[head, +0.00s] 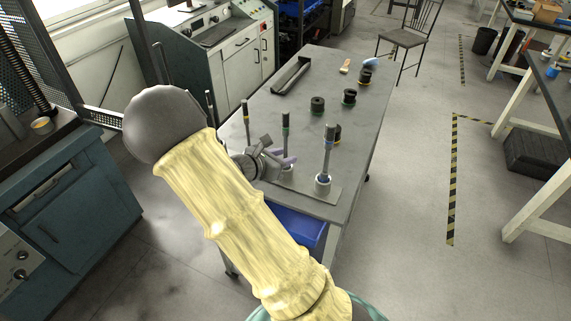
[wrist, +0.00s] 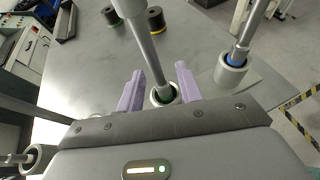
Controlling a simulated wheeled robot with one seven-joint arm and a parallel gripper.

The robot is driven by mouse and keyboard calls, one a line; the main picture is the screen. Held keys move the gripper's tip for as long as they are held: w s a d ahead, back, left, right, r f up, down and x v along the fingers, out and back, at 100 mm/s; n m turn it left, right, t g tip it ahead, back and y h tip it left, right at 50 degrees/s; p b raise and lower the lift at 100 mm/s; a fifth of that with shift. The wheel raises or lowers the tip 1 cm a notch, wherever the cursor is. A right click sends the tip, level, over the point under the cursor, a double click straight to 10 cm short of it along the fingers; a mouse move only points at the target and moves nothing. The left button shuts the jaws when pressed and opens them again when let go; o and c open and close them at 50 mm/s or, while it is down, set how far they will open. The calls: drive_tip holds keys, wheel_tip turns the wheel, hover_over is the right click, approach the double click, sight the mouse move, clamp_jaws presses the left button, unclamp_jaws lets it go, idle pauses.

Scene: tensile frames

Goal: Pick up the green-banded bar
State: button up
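In the wrist view the bar (wrist: 150,52) rises from a pale round socket (wrist: 163,97) with green inside. My gripper (head: 285,160) is low at the bar, its lilac fingers pointing toward it. In the wrist view my gripper (wrist: 160,82) is open, one finger on each side of the bar, with visible gaps. The lower bar is partly hidden by my gripper in the head view.
A blue-banded bar (head: 327,150) stands close on the right, and a yellow-banded bar (head: 246,122) on the left. Dark spools (head: 318,105) and a black tray (head: 291,76) lie farther back. A blue bin (head: 300,226) sits below the table's front edge.

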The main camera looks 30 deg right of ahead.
drive_tip(key=shift+x, duration=1.6)
drive_tip(key=shift+r, duration=0.1)
clamp_jaws()
